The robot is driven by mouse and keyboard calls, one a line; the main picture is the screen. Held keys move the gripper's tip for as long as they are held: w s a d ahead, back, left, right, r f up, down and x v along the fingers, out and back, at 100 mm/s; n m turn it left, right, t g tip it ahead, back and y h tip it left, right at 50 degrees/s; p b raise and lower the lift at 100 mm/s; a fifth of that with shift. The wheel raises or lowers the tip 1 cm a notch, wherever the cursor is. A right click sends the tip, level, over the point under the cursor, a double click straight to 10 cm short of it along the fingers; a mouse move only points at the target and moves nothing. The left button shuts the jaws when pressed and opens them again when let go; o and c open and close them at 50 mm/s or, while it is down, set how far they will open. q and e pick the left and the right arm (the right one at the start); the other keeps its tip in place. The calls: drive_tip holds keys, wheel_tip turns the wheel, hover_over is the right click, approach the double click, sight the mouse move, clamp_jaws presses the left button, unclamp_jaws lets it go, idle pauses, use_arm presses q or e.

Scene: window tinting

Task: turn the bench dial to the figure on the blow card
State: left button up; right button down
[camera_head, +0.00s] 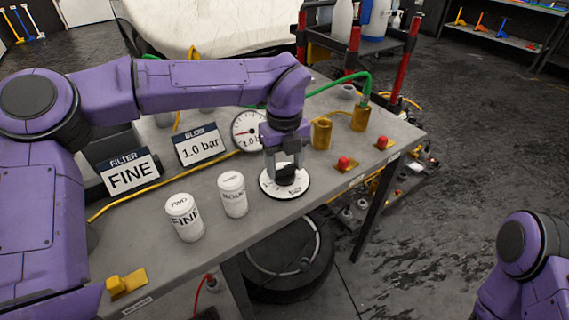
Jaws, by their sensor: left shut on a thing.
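The blow card (200,146) stands on the bench and reads "1.0 bar". The bench dial (270,190) is a white disc marked "bar" near the front edge of the bench, with a dark knob at its middle. My left gripper (286,172) points down over the dial and is shut on the knob. The gripper and knob hide part of the dial's figures, so its setting cannot be read. A round gauge (246,131) stands behind, partly hidden by my left gripper. Only part of my right arm shows at the lower right; its gripper is out of view.
A filter card (130,173) reads "FINE". Two white canisters (184,218) (232,194) stand left of the dial. Brass cylinders (321,133) and red buttons (343,163) are to the right. A yellow switch (127,283) sits at the near left of the bench (215,245).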

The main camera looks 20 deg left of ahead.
sight(284, 166)
use_arm(q)
drive_tip(key=shift+f, duration=0.1)
drive_tip(key=o, duration=1.1)
drive_tip(key=shift+w+a, duration=0.15)
drive_tip(key=shift+c, duration=0.2)
wheel_tip(284, 166, up, 10)
drive_tip(key=shift+r, duration=0.2)
